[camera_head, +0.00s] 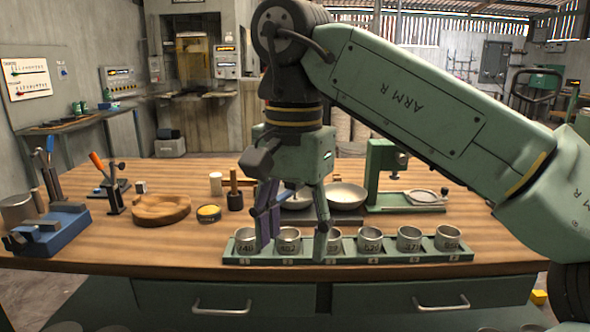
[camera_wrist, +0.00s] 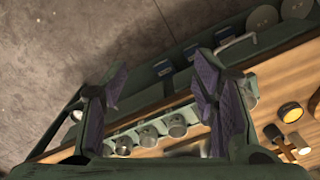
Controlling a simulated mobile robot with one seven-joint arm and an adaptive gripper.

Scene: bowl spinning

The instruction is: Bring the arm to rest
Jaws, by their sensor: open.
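My green arm reaches in from the right in the head view and bends down over the workbench (camera_head: 100,237). My gripper (camera_head: 293,226) points down above the numbered green tray (camera_head: 350,262) at the bench's front. Its two fingers are spread, with nothing seen between them; it also shows open in the wrist view (camera_wrist: 160,92). The fingers overlap the tray's left half in the head view, and I cannot tell their exact height. Several metal cups (camera_head: 409,238) stand in a row in the tray, partly hidden by the fingers. Cups also show in the wrist view (camera_wrist: 176,125).
Behind the tray are metal bowls (camera_head: 345,195) and a green press-like stand (camera_head: 384,172). To the left are a wooden ring dish (camera_head: 160,208), a small yellow-filled dish (camera_head: 208,213), a dark mallet-like tool (camera_head: 235,190) and a blue tool holder (camera_head: 50,232). Drawers (camera_head: 222,300) face the front.

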